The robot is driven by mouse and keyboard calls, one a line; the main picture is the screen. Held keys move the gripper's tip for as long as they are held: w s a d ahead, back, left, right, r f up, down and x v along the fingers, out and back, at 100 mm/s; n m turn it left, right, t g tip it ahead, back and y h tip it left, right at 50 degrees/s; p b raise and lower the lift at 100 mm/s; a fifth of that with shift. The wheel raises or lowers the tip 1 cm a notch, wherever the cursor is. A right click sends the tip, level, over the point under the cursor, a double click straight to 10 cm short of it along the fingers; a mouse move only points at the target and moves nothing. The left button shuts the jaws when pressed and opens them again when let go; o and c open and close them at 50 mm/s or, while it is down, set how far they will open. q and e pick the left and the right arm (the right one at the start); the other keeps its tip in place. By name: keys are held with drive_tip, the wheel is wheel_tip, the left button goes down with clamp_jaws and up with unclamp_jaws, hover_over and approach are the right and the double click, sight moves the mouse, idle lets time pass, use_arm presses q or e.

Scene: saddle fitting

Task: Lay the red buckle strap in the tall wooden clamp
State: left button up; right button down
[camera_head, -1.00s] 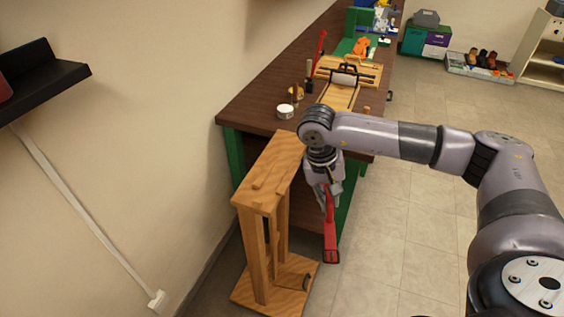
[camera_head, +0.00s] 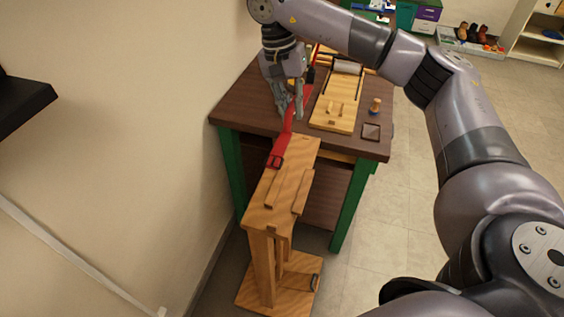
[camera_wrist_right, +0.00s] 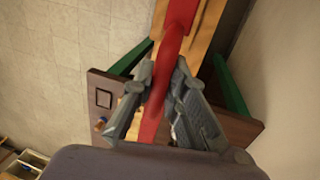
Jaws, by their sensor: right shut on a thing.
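The red buckle strap (camera_head: 285,135) hangs from my right gripper (camera_head: 290,112), which is shut on it. Its buckle end is lowest and shows over the far end of the top of the tall wooden clamp (camera_head: 266,214); I cannot tell whether it touches the wood. In the right wrist view the strap (camera_wrist_right: 176,40) runs between the fingers of the gripper (camera_wrist_right: 165,92) and away over the clamp's wood (camera_wrist_right: 208,22). The clamp stands upright in front of the table, with slats on its top. My left gripper is not in view.
The dark wooden table (camera_head: 236,104) with green legs stands behind the clamp. A light wooden board (camera_head: 336,112), a small wooden peg (camera_head: 375,106) and a dark square piece (camera_head: 371,132) lie on it. The wall is close on the left; the tiled floor (camera_head: 385,230) on the right is clear.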

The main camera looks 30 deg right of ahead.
drive_tip(key=x, duration=0.4)
drive_tip(key=a+p+x, duration=0.1)
drive_tip(key=x, duration=0.4)
drive_tip(key=a+p+x, duration=0.1)
drive_tip(key=x, duration=0.4)
drive_tip(key=shift+w+f, duration=0.25)
drive_tip(key=shift+f, duration=0.1)
drive_tip(key=shift+f+p, duration=0.35)
drive_tip(key=shift+f, duration=0.05)
drive_tip(key=x, duration=0.2)
drive_tip(key=p+x, duration=0.1)
drive_tip(key=shift+w+a+f, duration=0.2)
drive_tip(key=shift+w+f, duration=0.05)
drive_tip(key=shift+w, duration=0.05)
drive_tip(key=shift+f, duration=0.15)
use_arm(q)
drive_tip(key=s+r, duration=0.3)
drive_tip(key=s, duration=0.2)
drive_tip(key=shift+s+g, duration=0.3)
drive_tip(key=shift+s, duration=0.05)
